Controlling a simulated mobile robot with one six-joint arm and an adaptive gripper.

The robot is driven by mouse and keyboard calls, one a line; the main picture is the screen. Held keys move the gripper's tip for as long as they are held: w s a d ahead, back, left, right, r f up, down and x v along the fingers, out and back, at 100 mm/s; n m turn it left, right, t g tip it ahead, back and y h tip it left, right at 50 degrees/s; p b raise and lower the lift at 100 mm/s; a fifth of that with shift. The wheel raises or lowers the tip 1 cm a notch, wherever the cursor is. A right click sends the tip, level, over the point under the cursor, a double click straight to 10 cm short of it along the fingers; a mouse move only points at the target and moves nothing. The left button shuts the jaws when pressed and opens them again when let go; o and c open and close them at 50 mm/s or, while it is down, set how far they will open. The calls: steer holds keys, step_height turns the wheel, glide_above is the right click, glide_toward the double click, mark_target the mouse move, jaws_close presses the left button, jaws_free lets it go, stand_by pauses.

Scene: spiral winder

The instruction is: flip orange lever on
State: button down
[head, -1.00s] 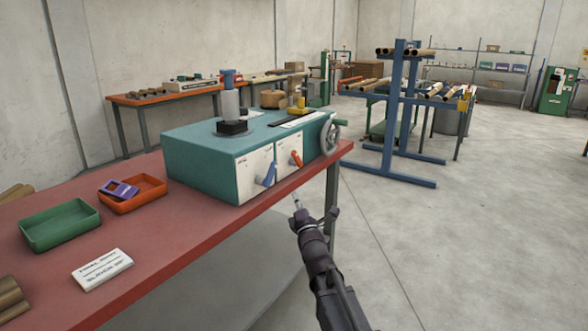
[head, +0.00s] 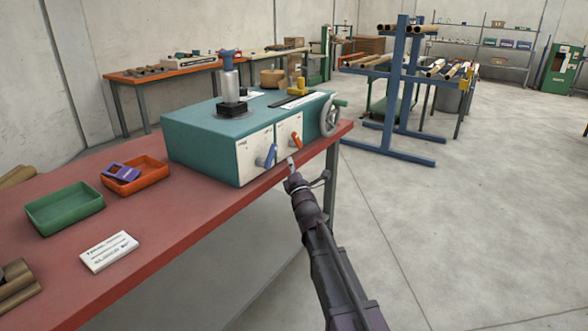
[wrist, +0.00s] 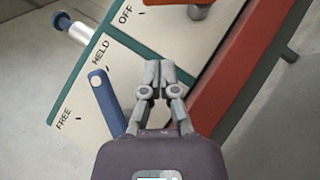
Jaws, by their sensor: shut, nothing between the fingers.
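The orange lever (head: 296,140) is on the right part of the white front panel of the teal machine. Its lower end also shows at the top of the wrist view (wrist: 200,10), beside the label OFF. The blue lever (head: 268,155) is to its left; in the wrist view the blue lever (wrist: 105,102) lies between the labels FREE and HELD. My gripper (head: 291,162) is shut and empty, just below the orange lever in the head view. In the wrist view my gripper (wrist: 160,66) is in front of the panel, right of the blue lever. I cannot tell whether it touches anything.
The teal machine (head: 200,133) stands on the red bench (head: 150,235), with a handwheel (head: 330,117) at its right end. A green tray (head: 65,211), an orange tray (head: 135,188) and a white card (head: 109,252) lie to the left.

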mark_target(297, 140)
steer(key=shift+w+d+r+p, duration=0.1)
steer(key=shift+w+r+p, duration=0.45)
steer(key=shift+w, duration=0.4)
steer(key=shift+w+d+r+p, duration=0.15)
steer(key=shift+w+r+p, duration=0.35)
steer(key=shift+w+r, duration=0.3)
steer(key=shift+w+d+r+p, duration=0.1)
steer(key=shift+w+r+p, duration=0.4)
steer(key=shift+w, duration=0.55)
steer(key=shift+a, duration=0.15)
